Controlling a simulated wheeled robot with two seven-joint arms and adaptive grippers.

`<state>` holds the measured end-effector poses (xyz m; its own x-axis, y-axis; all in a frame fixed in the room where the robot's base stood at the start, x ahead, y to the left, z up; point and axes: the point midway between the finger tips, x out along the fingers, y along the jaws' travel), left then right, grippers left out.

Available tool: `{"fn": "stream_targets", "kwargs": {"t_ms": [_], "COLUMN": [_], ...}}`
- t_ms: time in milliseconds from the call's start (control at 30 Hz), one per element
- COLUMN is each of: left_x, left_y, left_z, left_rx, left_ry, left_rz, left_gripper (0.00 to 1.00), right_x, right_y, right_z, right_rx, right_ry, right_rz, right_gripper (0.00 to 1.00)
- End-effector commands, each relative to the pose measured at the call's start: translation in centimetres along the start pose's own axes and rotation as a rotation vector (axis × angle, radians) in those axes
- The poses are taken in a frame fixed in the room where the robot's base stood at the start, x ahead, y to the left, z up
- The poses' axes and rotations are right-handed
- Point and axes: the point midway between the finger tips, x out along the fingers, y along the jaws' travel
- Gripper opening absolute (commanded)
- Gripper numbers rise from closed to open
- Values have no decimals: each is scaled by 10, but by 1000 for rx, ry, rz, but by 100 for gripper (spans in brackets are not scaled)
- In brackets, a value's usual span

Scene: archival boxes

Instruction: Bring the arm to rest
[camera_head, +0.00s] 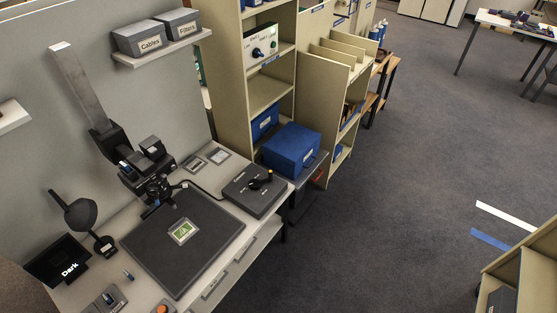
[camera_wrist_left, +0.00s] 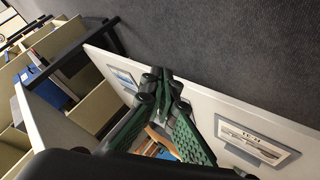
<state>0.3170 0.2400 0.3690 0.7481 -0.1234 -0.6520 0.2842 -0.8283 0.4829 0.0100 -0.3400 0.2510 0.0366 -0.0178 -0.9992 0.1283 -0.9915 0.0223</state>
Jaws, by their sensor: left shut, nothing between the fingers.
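My left gripper (camera_wrist_left: 161,84) shows in the left wrist view, its dark fingers with green ribbed pads coming together at the tips. It is shut and empty. Behind it is a pale surface (camera_wrist_left: 215,105) with a framed card on either side of the fingers; I cannot tell whether the fingers touch it. Neither gripper shows in the head view, and my right gripper is in no view.
The head view shows a desk with a dark mat (camera_head: 165,262), a camera stand (camera_head: 80,85) and a control box (camera_head: 255,190). A blue box (camera_head: 290,148) sits beside beige shelves (camera_head: 270,92). Another shelf unit (camera_head: 535,265) is at lower right.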

Motion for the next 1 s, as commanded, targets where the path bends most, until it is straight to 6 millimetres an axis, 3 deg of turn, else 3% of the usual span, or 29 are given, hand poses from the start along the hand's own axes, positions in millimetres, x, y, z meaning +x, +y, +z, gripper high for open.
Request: {"fn": "stream_targets", "kwargs": {"t_ms": [33, 200, 300, 433, 633, 1000], "left_x": [-9, -54, -89, -130, -162, -165], "left_y": [-28, -112, -157, -197, -226, -227], "left_z": [26, 105, 142, 177, 197, 199], "left_rx": [71, 310, 431, 546, 624, 629], "left_ry": [-74, -337, -490, -652, -772, -781], "left_rz": [-54, -195, -254, -297, -319, -320], "left_gripper": [0, 0, 0, 0, 0, 0], "right_x": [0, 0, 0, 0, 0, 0], "right_y": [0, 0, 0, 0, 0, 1], "right_z": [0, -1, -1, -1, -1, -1], "right_rx": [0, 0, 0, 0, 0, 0], "right_ry": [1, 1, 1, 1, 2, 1], "right_rz": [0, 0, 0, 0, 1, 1], "right_gripper": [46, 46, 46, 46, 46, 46]}}
